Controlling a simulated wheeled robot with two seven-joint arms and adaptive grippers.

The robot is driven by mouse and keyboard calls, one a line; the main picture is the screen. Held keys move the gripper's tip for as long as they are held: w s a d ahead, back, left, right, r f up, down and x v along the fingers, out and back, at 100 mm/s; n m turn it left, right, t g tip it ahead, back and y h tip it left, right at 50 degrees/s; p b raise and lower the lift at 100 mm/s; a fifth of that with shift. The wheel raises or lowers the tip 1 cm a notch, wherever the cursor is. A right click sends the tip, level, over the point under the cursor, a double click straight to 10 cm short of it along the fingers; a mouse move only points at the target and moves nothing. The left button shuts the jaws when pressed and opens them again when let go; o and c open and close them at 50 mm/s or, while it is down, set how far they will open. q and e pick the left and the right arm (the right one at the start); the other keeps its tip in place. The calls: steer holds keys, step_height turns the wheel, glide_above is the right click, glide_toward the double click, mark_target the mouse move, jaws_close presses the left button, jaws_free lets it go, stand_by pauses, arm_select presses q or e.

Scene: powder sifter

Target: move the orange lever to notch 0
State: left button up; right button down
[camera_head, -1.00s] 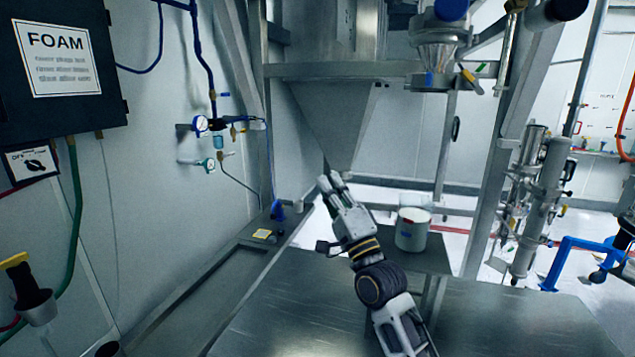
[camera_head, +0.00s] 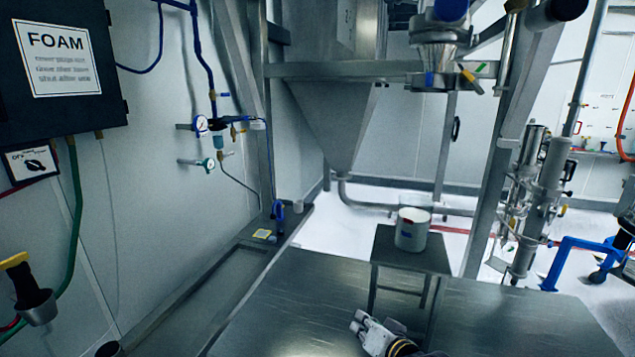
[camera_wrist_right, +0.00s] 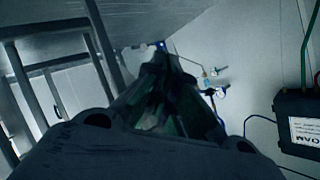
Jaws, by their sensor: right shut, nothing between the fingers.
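The orange lever (camera_head: 467,74) is small and sits at the right side of the round metal valve (camera_head: 434,52), at the upper right of the head view. A blue mark (camera_head: 429,79) and a green mark (camera_head: 481,66) show near it. The notch numbers are too small to read. My right gripper (camera_head: 357,321) is low at the bottom centre, over the metal table, far below and left of the lever. It is shut and empty. Its dark fingers fill the middle of the right wrist view (camera_wrist_right: 168,75), where the lever does not show. My left gripper is out of view.
A steel hopper (camera_head: 335,110) and frame post (camera_head: 495,180) flank the valve. A black FOAM box (camera_head: 60,110) hangs at left. The metal table (camera_head: 290,310) is largely clear.

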steer(key=s+d+f+g, duration=0.1)
steer(key=s+f, duration=0.2)
steer(key=s+d+f+n+g+h, duration=0.1)
steer(key=s+d+f, duration=0.1)
steer(key=s+f, duration=0.1)
steer(key=s+d+f+n+g+h, duration=0.1)
steer(key=s+d+f, duration=0.1)
steer(key=shift+s+f+g, duration=0.4)
steer(key=s+d+f+n+g+h, duration=0.2)
steer(key=s+d+f, duration=0.1)
steer(key=s, duration=0.3)
steer(key=s+d+f+n+g+h, duration=0.1)
steer(key=s+d+f+g, duration=0.25)
steer(key=s, duration=0.35)
step_height(320, 180, down, 32)
steer(key=s+f, duration=0.1)
steer(key=s, duration=0.2)
steer(key=s+d+f+g, duration=0.1)
steer(key=s+d+f, duration=0.1)
steer(key=s+f, duration=0.7)
steer(key=s+d+f+g, duration=0.1)
steer(key=s+d+f, duration=0.1)
steer(key=s+f, duration=0.8)
steer(key=s, duration=0.3)
steer(key=shift+f, duration=0.2)
